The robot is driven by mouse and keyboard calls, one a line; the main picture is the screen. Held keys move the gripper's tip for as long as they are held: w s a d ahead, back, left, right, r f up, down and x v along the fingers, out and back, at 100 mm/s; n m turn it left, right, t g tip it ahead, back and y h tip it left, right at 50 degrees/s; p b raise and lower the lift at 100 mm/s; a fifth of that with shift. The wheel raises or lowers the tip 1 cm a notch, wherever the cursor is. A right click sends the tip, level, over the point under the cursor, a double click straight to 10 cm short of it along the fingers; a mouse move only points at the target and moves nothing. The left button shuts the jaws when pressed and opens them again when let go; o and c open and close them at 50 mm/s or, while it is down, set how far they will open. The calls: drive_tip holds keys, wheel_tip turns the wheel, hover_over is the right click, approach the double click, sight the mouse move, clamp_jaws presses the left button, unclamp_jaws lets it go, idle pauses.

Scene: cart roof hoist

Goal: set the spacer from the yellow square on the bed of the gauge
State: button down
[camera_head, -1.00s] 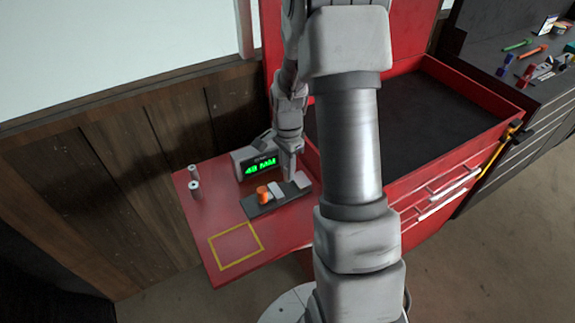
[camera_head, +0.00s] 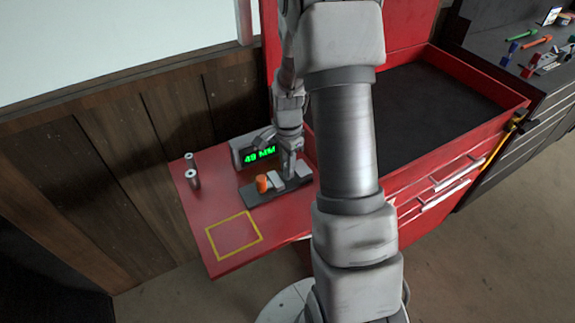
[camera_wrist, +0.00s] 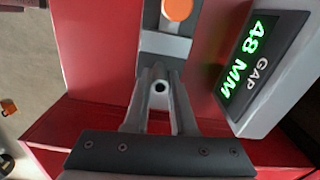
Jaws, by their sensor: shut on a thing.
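The gauge has a dark bed (camera_head: 258,199) with pale jaw blocks (camera_head: 277,177) on it, and a display (camera_head: 260,154). The display reads 48 MM in the wrist view (camera_wrist: 248,55). The yellow square (camera_head: 234,236) on the red shelf is empty. My gripper (camera_head: 289,174) is over the right part of the gauge. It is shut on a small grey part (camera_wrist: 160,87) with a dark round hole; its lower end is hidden.
A red cart (camera_head: 440,140) with a dark tray top rises to the right. The shelf around the yellow square is clear.

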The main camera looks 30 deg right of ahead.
drive_tip(key=shift+f, duration=0.2)
drive_tip(key=c, duration=0.7)
unclamp_jaws()
drive_tip(key=shift+o, duration=0.2)
drive_tip(key=shift+r, duration=0.1)
wheel_tip(320, 180, up, 17)
drive_tip(key=s+a+r+n+t, duration=0.2)
drive_tip(key=s+a+r+n, duration=0.3)
drive_tip(key=s+n, duration=0.3)
drive_tip(key=s+a+r+n+t, duration=0.3)
drive_tip(key=s+a+r+n, duration=0.2)
drive_tip(key=s, duration=0.5)
drive_tip(key=a+n, duration=0.2)
drive_tip(key=n, duration=0.1)
drive_tip(key=shift+s+a+t, duration=0.25)
drive_tip(key=shift+s+t, duration=0.05)
drive_tip(key=shift+s, duration=0.05)
